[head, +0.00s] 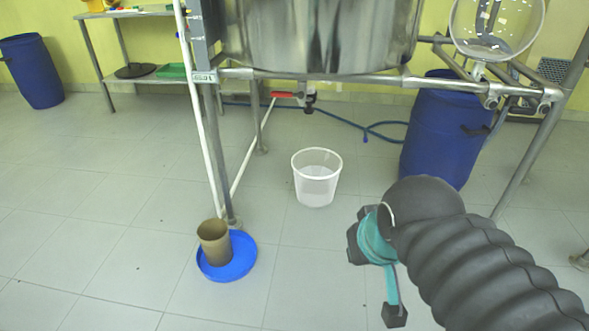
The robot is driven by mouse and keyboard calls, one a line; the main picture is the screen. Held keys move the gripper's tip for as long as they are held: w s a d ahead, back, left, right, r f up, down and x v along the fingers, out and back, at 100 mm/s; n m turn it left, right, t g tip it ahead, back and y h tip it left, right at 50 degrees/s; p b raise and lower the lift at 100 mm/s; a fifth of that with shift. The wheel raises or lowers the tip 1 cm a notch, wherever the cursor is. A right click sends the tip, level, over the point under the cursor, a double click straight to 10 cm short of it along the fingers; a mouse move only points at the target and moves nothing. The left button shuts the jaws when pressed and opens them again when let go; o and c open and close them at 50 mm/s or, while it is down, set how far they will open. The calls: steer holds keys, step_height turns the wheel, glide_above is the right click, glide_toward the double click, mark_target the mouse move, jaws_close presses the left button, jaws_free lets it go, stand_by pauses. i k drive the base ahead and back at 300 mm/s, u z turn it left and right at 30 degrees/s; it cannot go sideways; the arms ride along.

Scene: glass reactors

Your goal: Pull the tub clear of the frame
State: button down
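The tub (317,186) is a white, translucent bucket standing upright on the tiled floor, below the steel vessel. The metal frame (300,76) carries the vessel, with a leg to the tub's left and another far to its right. The tub's mouth faces up, and it looks empty or nearly so. My gripper (376,278), teal and dark grey, is at lower right, in front of and to the right of the tub. It is apart from the tub. Its fingers look spread, with nothing seen between them; part of it is hidden by my wrist.
A blue dish (240,262) with a brown beaker (213,243) sits at the front left frame leg. A blue drum (440,130) stands behind right. A blue hose (345,122) lies behind. Front floor is clear.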

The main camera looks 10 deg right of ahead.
mark_target(317, 171)
steer(key=u, duration=1.55)
steer(key=i, duration=5.15)
steer(key=z, duration=3.95)
steer(key=i, duration=1)
